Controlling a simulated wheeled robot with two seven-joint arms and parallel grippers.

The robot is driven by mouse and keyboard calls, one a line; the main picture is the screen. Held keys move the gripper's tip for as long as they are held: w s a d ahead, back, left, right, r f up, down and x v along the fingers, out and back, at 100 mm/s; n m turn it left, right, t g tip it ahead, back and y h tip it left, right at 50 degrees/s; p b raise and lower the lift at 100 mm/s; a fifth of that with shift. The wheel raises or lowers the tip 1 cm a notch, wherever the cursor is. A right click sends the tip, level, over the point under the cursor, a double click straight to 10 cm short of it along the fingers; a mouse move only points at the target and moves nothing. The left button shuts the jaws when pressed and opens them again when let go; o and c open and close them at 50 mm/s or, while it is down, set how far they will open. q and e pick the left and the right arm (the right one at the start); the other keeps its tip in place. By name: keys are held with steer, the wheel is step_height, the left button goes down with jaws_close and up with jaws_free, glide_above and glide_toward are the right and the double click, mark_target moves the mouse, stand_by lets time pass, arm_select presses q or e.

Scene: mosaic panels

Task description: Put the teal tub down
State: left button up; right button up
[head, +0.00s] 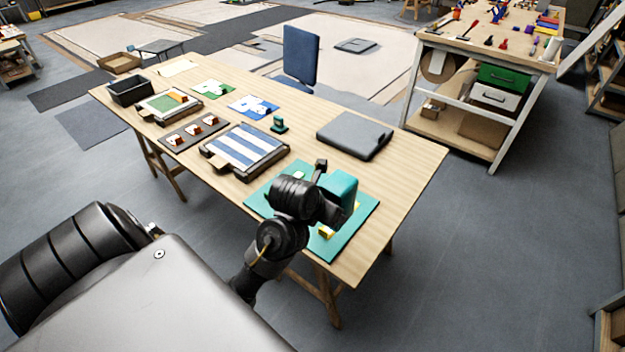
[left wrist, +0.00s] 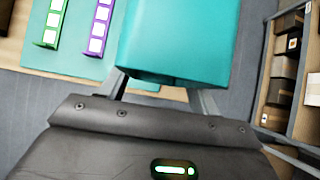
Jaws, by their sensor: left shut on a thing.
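The teal tub (head: 341,189) is held over the teal mat (head: 362,217) at the near right end of the table. My left gripper (head: 321,186) is shut on it, and my wrist hides part of the tub and mat. In the left wrist view the tub (left wrist: 180,40) sits between the two fingers of my left gripper (left wrist: 160,92) and fills the top middle. The mat (left wrist: 75,62) shows beside it there. I cannot tell how high the tub is above the mat. My right gripper is not in view.
On the mat stand a green rack (left wrist: 52,22) and a purple rack (left wrist: 98,28) with white tiles. A blue-and-white striped panel (head: 243,147), a grey folded case (head: 354,135) and a small teal item (head: 279,124) are on the table. Bare wood (head: 405,165) lies right of the mat.

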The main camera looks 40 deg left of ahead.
arm_select(q)
steer(key=shift+w+a+f, duration=0.2)
steer(key=shift+w+f, duration=0.05)
steer(key=w+a+f+b, duration=0.5)
steer(key=w+a+f, duration=0.3)
steer(key=a+f, duration=0.1)
steer(key=shift+w+a, duration=0.3)
steer(key=shift+w, duration=0.05)
step_height(320, 180, down, 4)
steer(key=shift+w+a+r+b, duration=0.1)
steer(key=shift+r+b, duration=0.1)
steer(key=shift+b, duration=0.2)
steer(key=shift+f, duration=0.1)
steer(key=o, duration=1.7)
